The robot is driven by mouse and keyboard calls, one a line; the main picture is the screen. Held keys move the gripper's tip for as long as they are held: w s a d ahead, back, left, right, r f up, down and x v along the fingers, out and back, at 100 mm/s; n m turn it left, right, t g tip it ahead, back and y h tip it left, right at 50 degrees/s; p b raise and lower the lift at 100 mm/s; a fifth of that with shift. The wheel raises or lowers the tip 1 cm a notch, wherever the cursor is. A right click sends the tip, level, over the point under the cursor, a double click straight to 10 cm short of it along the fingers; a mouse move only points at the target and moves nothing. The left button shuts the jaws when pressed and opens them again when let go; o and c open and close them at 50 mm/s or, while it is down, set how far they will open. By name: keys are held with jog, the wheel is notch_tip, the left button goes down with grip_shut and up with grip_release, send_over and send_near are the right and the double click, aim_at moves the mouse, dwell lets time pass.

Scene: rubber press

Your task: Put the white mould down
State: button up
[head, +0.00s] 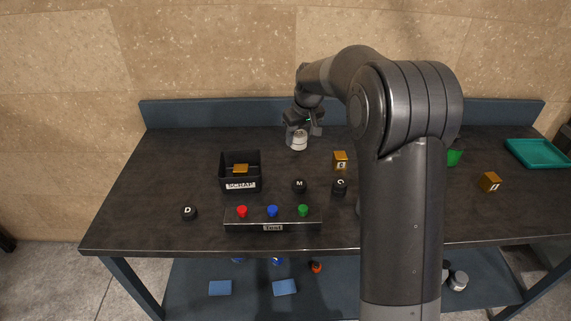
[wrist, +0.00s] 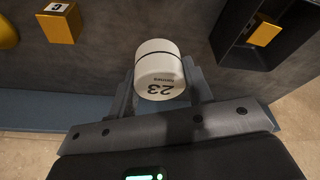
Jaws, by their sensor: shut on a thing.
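The white mould (head: 299,141) is a short white cylinder with a dark band. In the wrist view the mould (wrist: 160,72) shows the number 23, upside down, with smaller print below the band. My gripper (head: 303,132) is shut on it, with one finger on each side, near the back of the dark table (head: 200,152). The fingers also show in the wrist view (wrist: 160,95). I cannot tell whether the mould touches the table top.
A black SCRAP box (head: 240,185) holds an orange block. A button panel (head: 273,225), black discs M (head: 300,185) and D (head: 189,212), and an orange C block (head: 340,160) stand nearby. A teal tray (head: 538,152) is far right. The table's back left is clear.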

jog(key=d, duration=0.7)
send_over(284, 162)
jog(key=f, duration=0.6)
jog(key=shift+s+d+f, duration=0.3)
jog(key=shift+s+f, duration=0.05)
jog(key=shift+f, duration=2.1)
jog(key=o, duration=1.1)
jog(key=shift+f, duration=0.15)
